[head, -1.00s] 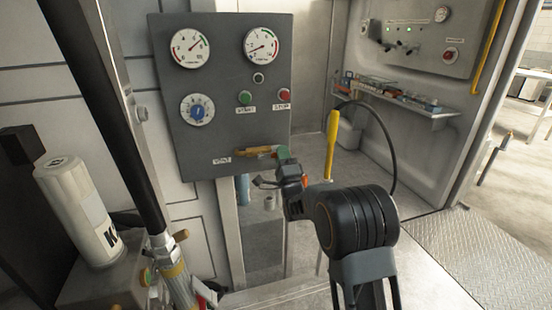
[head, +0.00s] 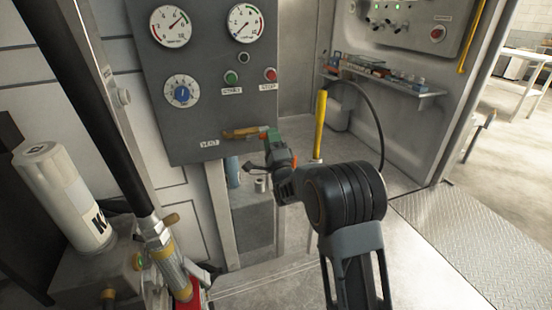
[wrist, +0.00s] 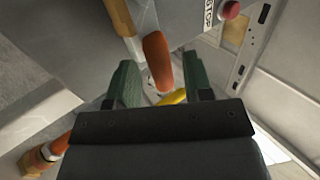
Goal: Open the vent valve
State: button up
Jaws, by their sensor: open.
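The vent valve handle (head: 238,133) is a brass-orange lever lying roughly level at the bottom of the grey gauge panel, beside a label that seems to read VENT. In the wrist view its rounded orange grip (wrist: 158,62) points toward my gripper (wrist: 160,78). The two green fingers are apart, with the grip's end between or just beyond their tips. No contact shows, and the exact depth is unclear. In the head view my gripper (head: 271,142) is at the handle's right end and hides part of it.
A yellow lever (head: 319,125) stands right of my gripper. A white canister (head: 62,195) and a hose fitting (head: 168,262) are at left.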

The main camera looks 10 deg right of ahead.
jog(key=v, duration=1.2)
jog(key=shift+s+f+b, duration=0.15)
jog(key=shift+s+b, duration=0.15)
